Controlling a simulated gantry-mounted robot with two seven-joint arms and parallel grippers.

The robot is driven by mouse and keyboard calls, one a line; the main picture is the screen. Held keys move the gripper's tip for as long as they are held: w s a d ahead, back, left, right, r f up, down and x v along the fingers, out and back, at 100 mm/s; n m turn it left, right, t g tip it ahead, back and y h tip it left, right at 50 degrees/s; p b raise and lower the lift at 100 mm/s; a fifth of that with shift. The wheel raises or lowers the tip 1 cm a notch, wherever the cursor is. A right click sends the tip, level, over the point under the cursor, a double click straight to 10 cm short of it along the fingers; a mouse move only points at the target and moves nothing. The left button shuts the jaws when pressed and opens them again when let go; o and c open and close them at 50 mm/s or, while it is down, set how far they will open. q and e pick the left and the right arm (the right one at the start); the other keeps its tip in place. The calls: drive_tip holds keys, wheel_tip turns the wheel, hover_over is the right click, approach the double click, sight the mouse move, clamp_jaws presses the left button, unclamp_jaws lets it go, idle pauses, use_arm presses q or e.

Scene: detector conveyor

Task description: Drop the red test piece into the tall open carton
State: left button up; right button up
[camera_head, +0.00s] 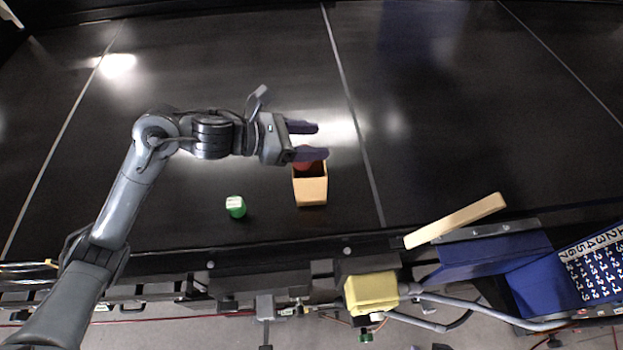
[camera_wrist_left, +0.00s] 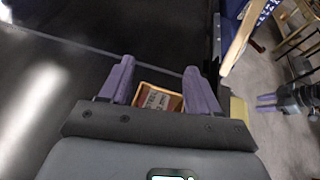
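The tall open carton (camera_head: 311,192), tan, stands upright on the black belt near its front edge. The red test piece (camera_head: 303,163) shows at the carton's mouth, partly hidden by a finger of my left gripper (camera_head: 312,140). In the left wrist view, the red piece with a pale label (camera_wrist_left: 157,98) shows inside the orange rim of the carton (camera_wrist_left: 160,88). My left gripper (camera_wrist_left: 160,82) is over the carton, its fingers wide apart and nothing pinched between them. My right gripper (camera_wrist_left: 262,102) shows at the right of the wrist view, with a gap between its fingers.
A green piece (camera_head: 236,207) with a pale top lies on the belt left of the carton. A beige bar (camera_head: 455,221) and a blue bin (camera_head: 490,256) are at the front right, beyond the belt edge. A yellow box (camera_head: 371,293) is below the edge. The far belt is clear.

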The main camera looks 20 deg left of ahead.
use_arm(q)
drive_tip(key=shift+o, duration=1.1)
drive_tip(key=b+v, duration=0.3)
drive_tip(key=v, duration=0.8)
drive_tip(key=shift+b, duration=0.35)
